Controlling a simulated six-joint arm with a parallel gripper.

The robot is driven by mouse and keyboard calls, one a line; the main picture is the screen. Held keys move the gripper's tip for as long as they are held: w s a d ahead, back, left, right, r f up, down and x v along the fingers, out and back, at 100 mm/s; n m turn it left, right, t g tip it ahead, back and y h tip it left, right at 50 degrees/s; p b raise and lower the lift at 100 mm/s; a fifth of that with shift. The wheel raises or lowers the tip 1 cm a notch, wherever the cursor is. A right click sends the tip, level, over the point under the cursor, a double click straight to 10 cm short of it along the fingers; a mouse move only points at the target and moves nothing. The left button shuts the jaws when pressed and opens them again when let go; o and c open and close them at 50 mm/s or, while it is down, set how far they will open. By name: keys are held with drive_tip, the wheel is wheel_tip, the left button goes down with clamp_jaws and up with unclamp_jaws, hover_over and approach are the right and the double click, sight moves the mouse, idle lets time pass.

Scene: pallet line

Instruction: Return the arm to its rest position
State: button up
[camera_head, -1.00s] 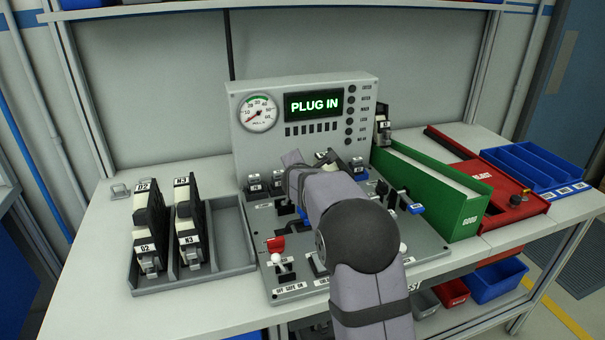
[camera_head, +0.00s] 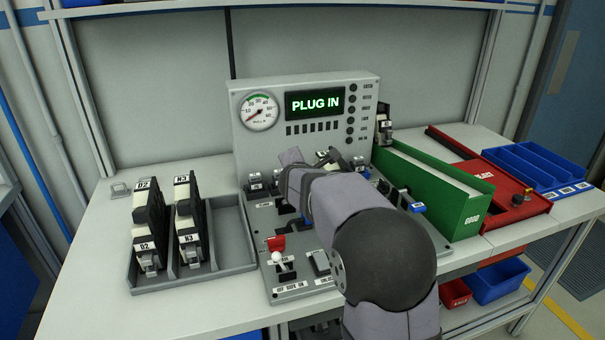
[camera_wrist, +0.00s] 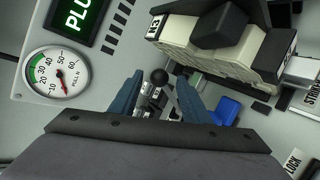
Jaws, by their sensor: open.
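My arm (camera_head: 350,205) reaches from the lower right over the test panel, and its rounded elbow is large in the head view. My gripper (camera_wrist: 160,92) shows in the wrist view as two blue-grey fingers, apart, with nothing held between them. A lever with a black ball knob (camera_wrist: 159,76) shows in the gap between the fingers, beyond them; I cannot tell whether they touch it. A cream and black module (camera_wrist: 225,42) is close by at the upper right of the wrist view. In the head view the fingertips are hidden by my arm.
The test panel (camera_head: 290,293) has switches and a "PLUG IN" display (camera_head: 314,103) with a gauge (camera_head: 259,112). A grey tray (camera_head: 238,252) with modules stands left. A green bin (camera_head: 455,213), red tray (camera_head: 520,211) and blue tray (camera_head: 548,167) stand right. The bench's front left is clear.

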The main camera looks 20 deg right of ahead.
drive_tip(key=shift+r, duration=0.1)
idle(0.4)
drive_tip(key=s+a+m+g+p, duration=0.3)
drive_tip(key=s+m+g+p, duration=0.5)
drive_tip(key=s+m, duration=0.95)
drive_tip(key=s+a+f+m+g+y+b, duration=0.1)
drive_tip(key=s+a+f+g+y+b, duration=0.3)
drive_tip(key=s+f, duration=0.7)
drive_tip(key=s+a+f+m+b, duration=0.15)
drive_tip(key=s+f+b, duration=0.35)
drive_tip(key=s+f, duration=0.7)
wheel_tip(320, 180, up, 18)
drive_tip(key=p, duration=1.7)
drive_tip(key=shift+w+f+n, duration=0.15)
drive_tip(key=shift+w+n, duration=0.05)
drive_tip(key=shift+n, duration=0.1)
drive_tip(key=shift+a, duration=0.1)
